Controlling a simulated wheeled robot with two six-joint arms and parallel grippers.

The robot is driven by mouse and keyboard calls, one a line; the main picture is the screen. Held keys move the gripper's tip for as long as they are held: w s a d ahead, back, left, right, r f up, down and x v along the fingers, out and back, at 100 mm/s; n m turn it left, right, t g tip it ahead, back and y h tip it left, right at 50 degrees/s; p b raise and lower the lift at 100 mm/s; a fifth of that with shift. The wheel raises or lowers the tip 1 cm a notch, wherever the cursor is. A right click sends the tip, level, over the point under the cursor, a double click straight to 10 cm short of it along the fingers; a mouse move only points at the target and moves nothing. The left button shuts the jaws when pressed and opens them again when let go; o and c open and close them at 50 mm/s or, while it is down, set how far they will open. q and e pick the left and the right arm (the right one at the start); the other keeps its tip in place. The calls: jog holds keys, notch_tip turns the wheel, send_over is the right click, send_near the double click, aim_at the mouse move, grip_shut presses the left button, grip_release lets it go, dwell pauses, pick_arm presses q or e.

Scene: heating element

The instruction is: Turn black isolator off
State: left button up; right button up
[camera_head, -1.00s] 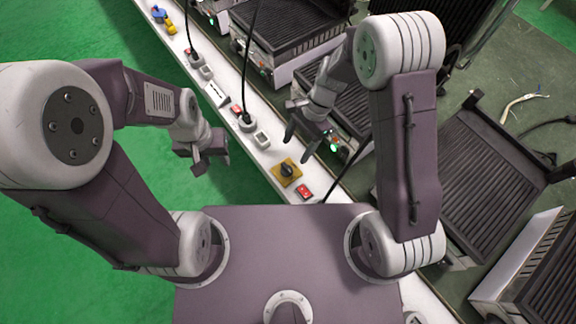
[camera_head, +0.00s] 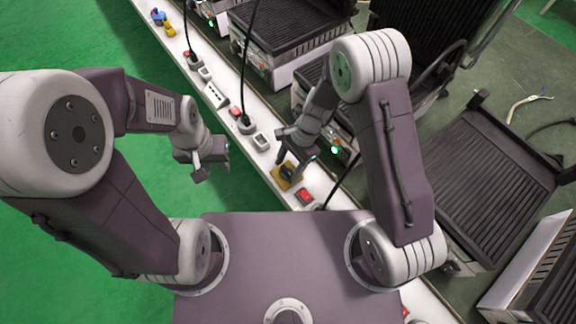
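The black isolator (camera_head: 287,172) is a black rotary knob on a yellow square plate (camera_head: 281,184), set on the white rail in the middle of the view. My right gripper (camera_head: 289,167) is down at the knob, with its fingers apart on either side of it. The fingers partly hide the knob, and I cannot tell whether they touch it. My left gripper (camera_head: 211,171) is open and empty over the green floor, left of the rail.
A red switch (camera_head: 304,195) sits on the rail (camera_head: 270,152) just right of the yellow plate. Sockets and other switches line the rail further up. A black cable (camera_head: 342,183) runs near the red switch. Black ribbed grills (camera_head: 482,180) stand to the right.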

jog(key=c, duration=1)
